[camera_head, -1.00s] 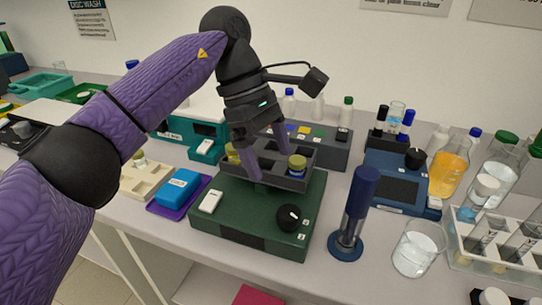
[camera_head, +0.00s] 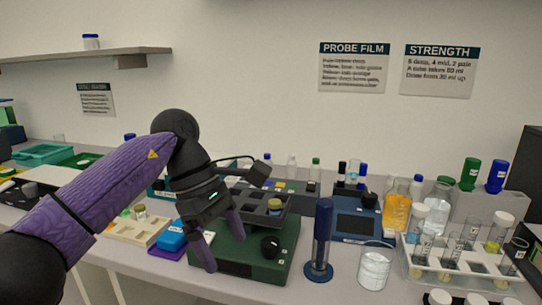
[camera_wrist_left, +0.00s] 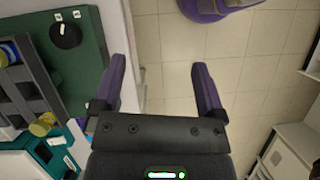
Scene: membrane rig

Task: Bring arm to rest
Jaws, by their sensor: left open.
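My left arm comes in from the left in the head view. Its gripper (camera_head: 225,252) is open and empty at the front left of the green device (camera_head: 290,240). In the left wrist view the open gripper (camera_wrist_left: 158,65) has only floor between its fingers, beyond the table edge. The green device (camera_wrist_left: 88,85) with its black knob lies to the left there. A dark grey rack (camera_head: 268,224) sits on the device, holding a yellow-capped vial (camera_head: 274,204). My arm hides part of the rack. My right arm is not in view.
A blue upright cylinder tool (camera_head: 322,235) stands right of the device, near a glass beaker (camera_head: 374,268). A blue box (camera_head: 171,240) and a cream tray (camera_head: 133,231) lie left of it. Bottles and a tube rack crowd the right. Open floor lies before the table.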

